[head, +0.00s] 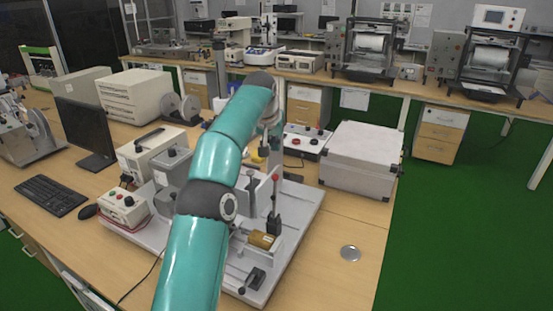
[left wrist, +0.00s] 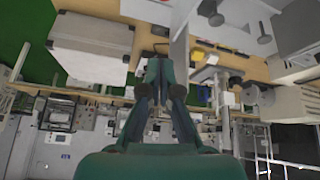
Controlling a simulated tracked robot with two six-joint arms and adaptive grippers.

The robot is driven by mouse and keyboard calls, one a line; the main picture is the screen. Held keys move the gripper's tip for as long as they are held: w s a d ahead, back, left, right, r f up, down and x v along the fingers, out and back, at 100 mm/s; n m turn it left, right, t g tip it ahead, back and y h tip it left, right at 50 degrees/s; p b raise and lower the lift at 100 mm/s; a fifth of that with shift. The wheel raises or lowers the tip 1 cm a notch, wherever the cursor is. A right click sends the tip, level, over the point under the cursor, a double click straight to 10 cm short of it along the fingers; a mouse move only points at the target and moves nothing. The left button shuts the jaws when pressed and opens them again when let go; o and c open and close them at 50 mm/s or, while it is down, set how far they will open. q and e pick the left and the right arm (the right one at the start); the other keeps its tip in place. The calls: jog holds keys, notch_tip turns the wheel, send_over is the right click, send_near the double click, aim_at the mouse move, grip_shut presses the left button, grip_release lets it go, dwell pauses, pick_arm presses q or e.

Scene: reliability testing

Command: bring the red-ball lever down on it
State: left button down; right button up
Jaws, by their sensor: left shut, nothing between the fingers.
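The red-ball lever (head: 276,179) stands upright on a dark mount on the test rig, its red ball at the top. A brass-coloured cylinder (head: 262,240) lies in a holder on the rig, in front of the lever. My left arm reaches across the rig in the head view and hides part of it. My left gripper (left wrist: 157,72) shows in the left wrist view, with its fingers together and empty. In the head view I cannot make out its fingertips clearly. I cannot pick out the red ball in the left wrist view. My right gripper is not in view.
The rig's pale base plate (head: 305,212) rests on the wooden table. A large light-grey case (head: 360,160) stands to its right, with a control box (head: 306,140) behind. A monitor (head: 84,133) and a keyboard (head: 48,196) are at left.

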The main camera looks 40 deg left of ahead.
pick_arm(q)
jog(key=p+x, duration=0.2)
jog(key=x, duration=0.8)
jog(key=shift+s+d+f+b, duration=0.1)
jog(key=shift+s+d+b, duration=0.45)
jog(key=shift+s+b, duration=0.4)
jog(key=shift+s+d+f+b, duration=0.15)
jog(key=shift+s+d+b, duration=0.4)
jog(key=shift+s+b, duration=0.35)
